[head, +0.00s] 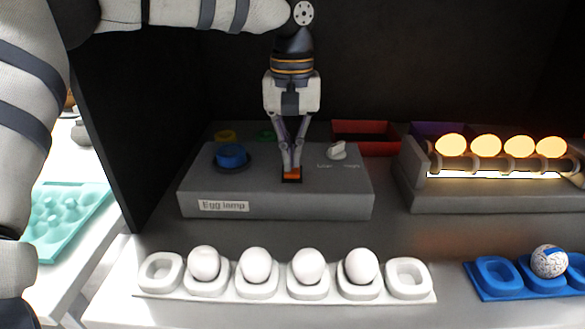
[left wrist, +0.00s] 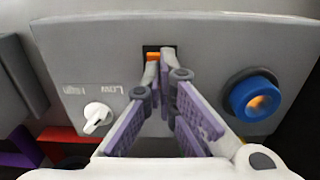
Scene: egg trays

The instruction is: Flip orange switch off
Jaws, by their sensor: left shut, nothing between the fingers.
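The orange switch (head: 291,176) sits in a dark slot on top of the grey egg lamp box (head: 275,205). It also shows in the left wrist view (left wrist: 153,56), beside the fingertips. My left gripper (head: 291,166) points down at the switch with its fingers closed together and empty. Its tips are at the slot; I cannot tell whether they touch the switch. The lamp rack (head: 500,163) at the right glows, with several eggs lit orange. My right gripper is not in view.
A blue knob (head: 231,155) and a white Low/High knob (head: 337,150) flank the switch. In front is a white tray (head: 145,292) with several white eggs. A blue tray (head: 487,290) holds a patterned egg. Red (head: 365,146) and purple bins stand behind. A dark panel stands at the left.

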